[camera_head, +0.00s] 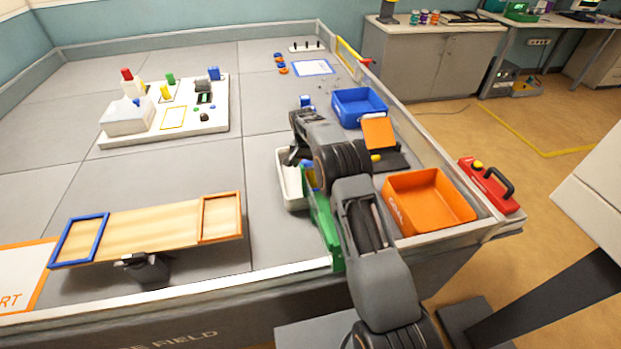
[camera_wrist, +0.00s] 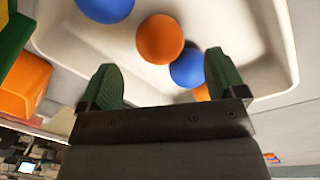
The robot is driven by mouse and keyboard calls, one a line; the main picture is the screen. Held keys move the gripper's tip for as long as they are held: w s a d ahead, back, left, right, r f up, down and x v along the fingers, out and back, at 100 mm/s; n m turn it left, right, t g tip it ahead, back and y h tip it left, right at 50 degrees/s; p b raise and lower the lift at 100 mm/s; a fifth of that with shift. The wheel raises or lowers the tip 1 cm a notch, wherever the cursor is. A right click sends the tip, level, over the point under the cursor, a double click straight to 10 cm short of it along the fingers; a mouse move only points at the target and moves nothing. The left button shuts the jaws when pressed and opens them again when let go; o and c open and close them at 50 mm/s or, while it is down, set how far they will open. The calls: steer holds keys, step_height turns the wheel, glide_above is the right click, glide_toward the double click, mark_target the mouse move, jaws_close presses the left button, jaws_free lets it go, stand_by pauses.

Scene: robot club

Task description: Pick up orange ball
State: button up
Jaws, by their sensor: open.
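An orange ball (camera_wrist: 160,39) lies in a white tray (camera_wrist: 270,45) in the wrist view, just beyond the gap between my fingers. A blue ball (camera_wrist: 187,68) touches or nearly touches its right side, and another blue ball (camera_wrist: 104,6) is at the upper left. Part of another orange thing (camera_wrist: 201,93) shows low, behind my right finger. My gripper (camera_wrist: 163,80) is open with nothing between its green fingers. In the head view the tray (camera_head: 290,188) is mostly hidden by my arm, and the orange ball cannot be made out there.
A green wall (camera_head: 322,222) stands right beside the tray. An orange bin (camera_head: 428,200) is to the right and a blue bin (camera_head: 358,107) behind. A wooden seesaw board (camera_head: 150,230) is at the left. A red box (camera_head: 488,186) sits by the field's right edge.

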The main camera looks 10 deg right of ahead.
steer(key=shift+s+d+f, duration=0.15)
steer(key=shift+f, duration=1.3)
steer(key=shift+s+d+f, duration=0.1)
steer(key=shift+d+f, duration=0.05)
steer(key=shift+f, duration=1.25)
steer(key=shift+c, duration=0.3)
steer(key=c, duration=0.9)
